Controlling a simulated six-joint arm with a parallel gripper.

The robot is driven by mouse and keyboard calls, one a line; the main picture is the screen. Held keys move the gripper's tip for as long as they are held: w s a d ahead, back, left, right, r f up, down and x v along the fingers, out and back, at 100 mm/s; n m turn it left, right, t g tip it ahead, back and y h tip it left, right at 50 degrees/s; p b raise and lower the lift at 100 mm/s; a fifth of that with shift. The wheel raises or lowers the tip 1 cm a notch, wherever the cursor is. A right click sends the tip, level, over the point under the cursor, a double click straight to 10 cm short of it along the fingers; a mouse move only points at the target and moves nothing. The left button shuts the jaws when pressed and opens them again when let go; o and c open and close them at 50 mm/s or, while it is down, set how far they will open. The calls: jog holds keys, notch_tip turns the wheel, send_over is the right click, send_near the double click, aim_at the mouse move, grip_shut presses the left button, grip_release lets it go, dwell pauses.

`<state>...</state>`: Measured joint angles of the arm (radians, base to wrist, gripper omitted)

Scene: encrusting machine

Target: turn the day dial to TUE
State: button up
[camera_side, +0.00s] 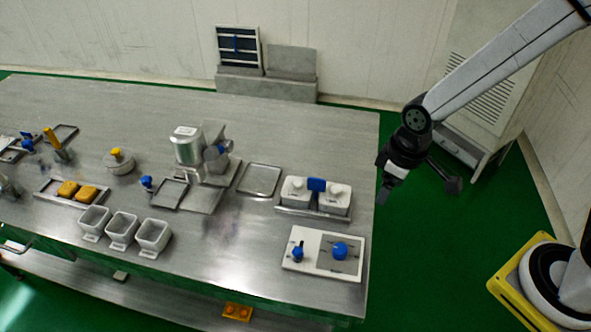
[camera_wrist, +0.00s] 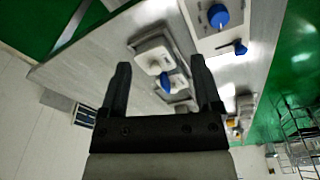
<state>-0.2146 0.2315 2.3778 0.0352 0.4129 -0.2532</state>
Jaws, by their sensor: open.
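A white panel (camera_side: 290,259) lies at the right front of the steel table. It carries a round blue dial (camera_side: 340,250) on a grey plate and a smaller blue lever knob (camera_side: 297,253) to its left. The dial also shows at the top of the wrist view (camera_wrist: 218,15), with the lever knob (camera_wrist: 240,48) below it. The day markings are too small to read, so I cannot tell where the dial points. My gripper (camera_side: 382,193) is open and empty, beyond the table's right edge and apart from the dial. Its two fingers (camera_wrist: 160,72) show spread in the wrist view.
Two white lidded containers (camera_side: 315,196) with a blue piece between them stand behind the panel. Three grey bins (camera_side: 122,230), a metal pot (camera_side: 187,145) and trays (camera_side: 260,179) are farther left. A cabinet (camera_side: 490,75) stands behind my arm.

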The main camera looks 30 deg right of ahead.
aim_at(339, 248)
jog(key=a+f+n, duration=0.1)
jog(key=a+n, duration=0.1)
jog(key=a, duration=0.1)
jog(key=a+f+n+g, duration=0.1)
jog(key=a+f+n, duration=0.1)
jog(key=a, duration=0.2)
jog(key=a+f+n+g, duration=0.1)
jog(key=a+f+n, duration=0.1)
jog(key=a, duration=0.1)
jog(key=shift+w+a+f, duration=0.15)
jog(key=shift+f, duration=0.05)
jog(key=shift+f, duration=0.15)
jog(key=shift+f, duration=3.75)
jog(key=shift+c, duration=0.2)
grip_shut()
